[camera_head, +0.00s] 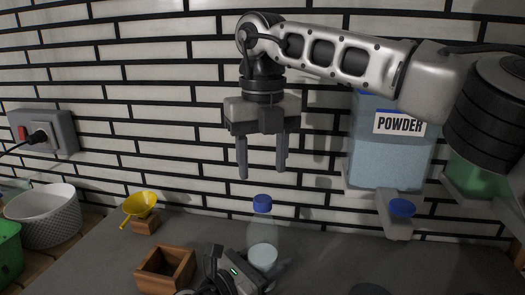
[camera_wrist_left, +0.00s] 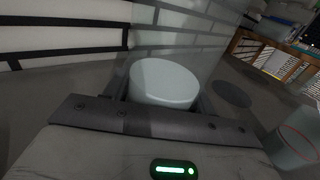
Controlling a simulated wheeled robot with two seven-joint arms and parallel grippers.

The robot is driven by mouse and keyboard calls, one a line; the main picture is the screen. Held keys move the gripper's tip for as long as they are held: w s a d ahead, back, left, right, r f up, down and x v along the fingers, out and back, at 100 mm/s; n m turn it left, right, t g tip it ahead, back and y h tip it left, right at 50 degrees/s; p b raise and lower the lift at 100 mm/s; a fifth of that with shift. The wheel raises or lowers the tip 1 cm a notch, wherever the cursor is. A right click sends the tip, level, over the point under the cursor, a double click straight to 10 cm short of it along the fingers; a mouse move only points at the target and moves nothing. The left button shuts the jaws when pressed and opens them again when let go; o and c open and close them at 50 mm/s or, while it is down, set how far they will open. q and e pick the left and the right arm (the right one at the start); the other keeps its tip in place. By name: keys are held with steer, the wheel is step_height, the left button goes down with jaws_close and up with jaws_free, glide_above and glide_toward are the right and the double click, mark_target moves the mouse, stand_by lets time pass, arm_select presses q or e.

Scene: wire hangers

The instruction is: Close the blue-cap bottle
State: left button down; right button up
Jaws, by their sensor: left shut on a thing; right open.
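A clear bottle (camera_head: 263,235) with a pale filling near its bottom stands upright on the grey counter. A blue cap (camera_head: 262,203) sits at its top; I cannot tell how tightly it is seated. My left gripper (camera_head: 262,268) is shut on the lower part of the bottle. In the left wrist view, the bottle's pale filling (camera_wrist_left: 165,82) shows between the fingers. My right gripper (camera_head: 262,171) points down, open and empty, above the cap and apart from it, with its fingers to either side.
A powder dispenser (camera_head: 380,160) with a blue piece (camera_head: 402,207) on its front hangs on the brick wall at right. A wooden box (camera_head: 165,270), yellow funnel (camera_head: 140,206) and white basket (camera_head: 45,218) stand at left. A socket (camera_head: 42,132) is on the wall. Counter right of the bottle is mostly clear.

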mark_target(263, 198)
steer(key=n, duration=0.7)
steer(key=shift+r+n, duration=0.2)
steer(key=shift+n, duration=0.2)
steer(key=n, duration=0.4)
steer(key=shift+r+n, duration=0.15)
steer(key=shift+n, duration=0.25)
steer(key=n, duration=0.7)
steer(key=shift+r, duration=0.15)
steer(key=n, duration=0.5)
steer(key=shift+r, duration=0.15)
steer(key=shift+f, duration=4)
steer(key=c, duration=1)
steer(key=shift+c, duration=0.2)
